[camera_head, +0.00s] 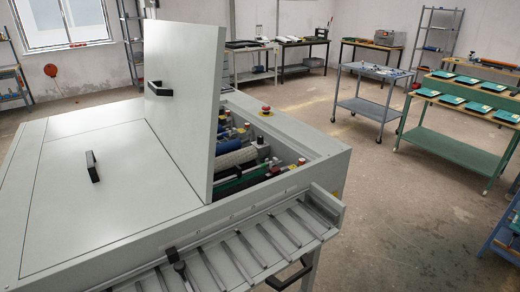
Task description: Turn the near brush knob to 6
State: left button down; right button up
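The plate processor is a large light-grey machine (60,215) filling the left and centre. One lid panel (180,105) stands upright with a black handle on it. Beside it, the open bay shows a blue roller (229,146), a white textured roller (240,157) and a green bar (238,184). Small red knobs sit at the right ends of the rollers, one of them (301,162) near the bay's right edge. No numbers can be read, and I cannot tell which is the near brush knob. Neither of my grippers is in view.
A slatted feed rack (240,255) with a black handle (290,274) runs along the machine's front. A red emergency button (265,110) is on the far rim. A grey cart (365,105) and a green table (450,148) stand right; floor between is clear.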

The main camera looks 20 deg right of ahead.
aim_at(260, 139)
jog(key=l+u, duration=0.35)
jog(key=u, duration=0.2)
jog(key=l+u, duration=0.15)
jog(key=l, duration=0.4)
jog(key=k+l+u, duration=0.1)
jog(key=l, duration=0.4)
jog(key=l+u, duration=0.15)
jog(key=l, duration=0.4)
jog(key=k+l+u, duration=0.15)
jog(key=l, duration=0.35)
